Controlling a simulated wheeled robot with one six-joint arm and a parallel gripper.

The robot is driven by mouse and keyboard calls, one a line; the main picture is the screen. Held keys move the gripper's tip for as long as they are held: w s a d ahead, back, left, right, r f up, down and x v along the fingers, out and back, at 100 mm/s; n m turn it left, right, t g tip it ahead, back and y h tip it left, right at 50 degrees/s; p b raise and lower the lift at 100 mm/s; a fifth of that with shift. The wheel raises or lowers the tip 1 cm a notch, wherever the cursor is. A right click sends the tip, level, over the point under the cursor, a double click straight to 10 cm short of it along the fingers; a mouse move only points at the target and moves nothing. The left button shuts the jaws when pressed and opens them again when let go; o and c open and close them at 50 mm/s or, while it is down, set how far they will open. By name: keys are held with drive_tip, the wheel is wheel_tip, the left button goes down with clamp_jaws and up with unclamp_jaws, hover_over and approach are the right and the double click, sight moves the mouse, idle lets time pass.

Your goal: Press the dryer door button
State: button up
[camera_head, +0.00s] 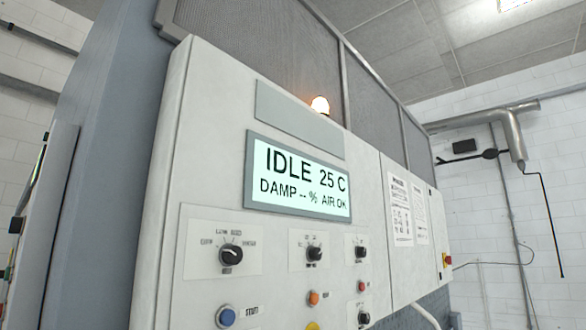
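The light grey control panel (213,120) fills the middle of the head view, tilted in the picture. An orange button (314,298) and a red button (361,286) are further right. A yellow piece (312,326) is cut by the bottom edge. I cannot tell which of these is the dryer door button. The lit display (300,183) reads IDLE, 25 C, DAMP -- %, AIR OK. My gripper is not in view.
Black knobs (231,255) (314,254) (361,252) line the panel above the buttons, with another knob (363,317) below the red button. An amber lamp (320,104) glows above the panel. A red-and-yellow switch (446,260) is at the right end. A metal pipe (515,135) runs along the back wall.

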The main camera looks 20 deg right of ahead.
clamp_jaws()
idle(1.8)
